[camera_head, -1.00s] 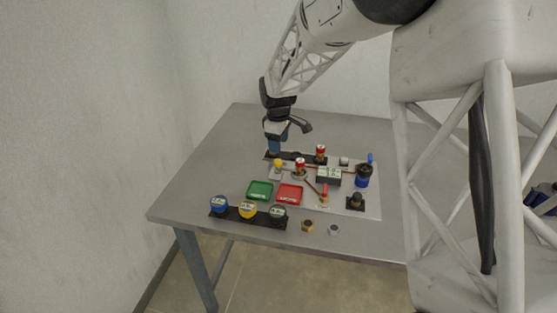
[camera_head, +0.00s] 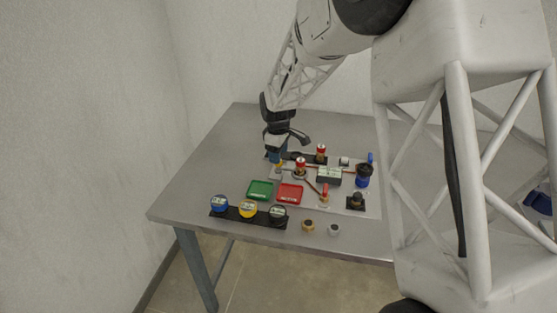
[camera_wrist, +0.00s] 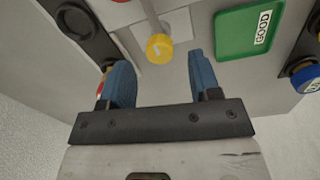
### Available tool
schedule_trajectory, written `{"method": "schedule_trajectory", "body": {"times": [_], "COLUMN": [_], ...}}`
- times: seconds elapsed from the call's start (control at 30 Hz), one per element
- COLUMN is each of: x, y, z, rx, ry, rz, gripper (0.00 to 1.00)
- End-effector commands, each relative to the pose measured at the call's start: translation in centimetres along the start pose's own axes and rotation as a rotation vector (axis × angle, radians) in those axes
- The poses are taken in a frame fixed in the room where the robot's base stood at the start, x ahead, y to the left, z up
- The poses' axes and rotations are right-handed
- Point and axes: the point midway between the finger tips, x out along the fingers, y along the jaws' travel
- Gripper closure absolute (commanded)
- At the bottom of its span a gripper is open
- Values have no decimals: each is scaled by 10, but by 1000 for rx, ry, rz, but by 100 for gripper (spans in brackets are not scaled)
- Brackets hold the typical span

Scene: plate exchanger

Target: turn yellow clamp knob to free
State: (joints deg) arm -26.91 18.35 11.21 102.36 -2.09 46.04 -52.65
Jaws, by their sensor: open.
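The yellow clamp knob (camera_wrist: 159,47) shows in the wrist view as a round yellow cap on a thin pale rod. It lies between and just beyond my fingertips, with a gap on both sides. My gripper (camera_wrist: 161,72) has two blue fingers spread apart, open and empty. In the head view my gripper (camera_head: 276,160) is low over the back left of the board, and the yellow knob (camera_head: 279,168) is mostly hidden by its fingers.
Red-capped valves (camera_head: 301,165) stand close to the right of my gripper. A front rack (camera_head: 229,214) holds blue, yellow and black caps. The table's left side is clear.

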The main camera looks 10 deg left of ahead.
Motion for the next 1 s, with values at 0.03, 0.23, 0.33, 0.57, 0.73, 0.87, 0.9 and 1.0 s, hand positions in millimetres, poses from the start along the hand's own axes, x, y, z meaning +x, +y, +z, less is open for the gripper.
{"method": "schedule_trajectory", "body": {"times": [0.03,0.23,0.33,0.57,0.73,0.87,0.9,1.0], "x": [6,25,30,32,32,32,32,32], "y": [0,0,0,0,0,0,0,0], "z": [0,0,0,0,0,0,0,0], "rx": [0,0,0,0,0,0,0,0], "ry": [-1,0,0,0,0,0,0,0], "rz": [-1,-1,0,1,0,0,0,0], "gripper": [43,43,43,43,51,71,77,92]}}
